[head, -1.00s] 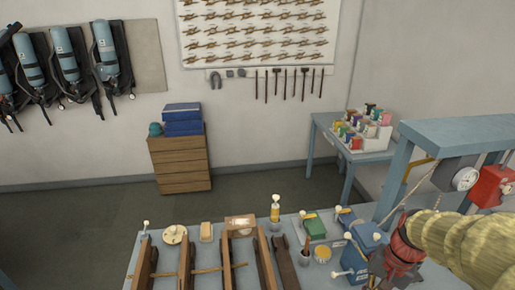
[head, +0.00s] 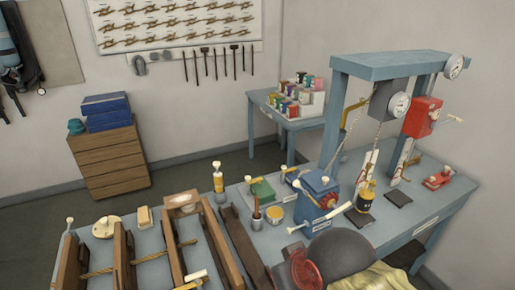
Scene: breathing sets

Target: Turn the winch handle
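A blue box-shaped machine (head: 318,200) stands on the workbench, with a pale handle (head: 305,227) sticking out at its lower left and another pale bar (head: 336,214) at its front right. A red box (head: 422,116) with a pale crank handle (head: 447,120) hangs on the blue frame at the right. A small red device (head: 438,178) with a pale lever sits on the bench below it. I cannot tell for sure which one is the winch. My arm shows at the bottom, in front of the bench; its gripper fingers are not visible.
The blue frame (head: 395,62) carries round dials and a chain. Wooden beams with rope (head: 125,262) fill the bench's left part. Small pots and a green box (head: 261,190) stand between. A drawer cabinet (head: 110,160) and side table (head: 270,100) are behind.

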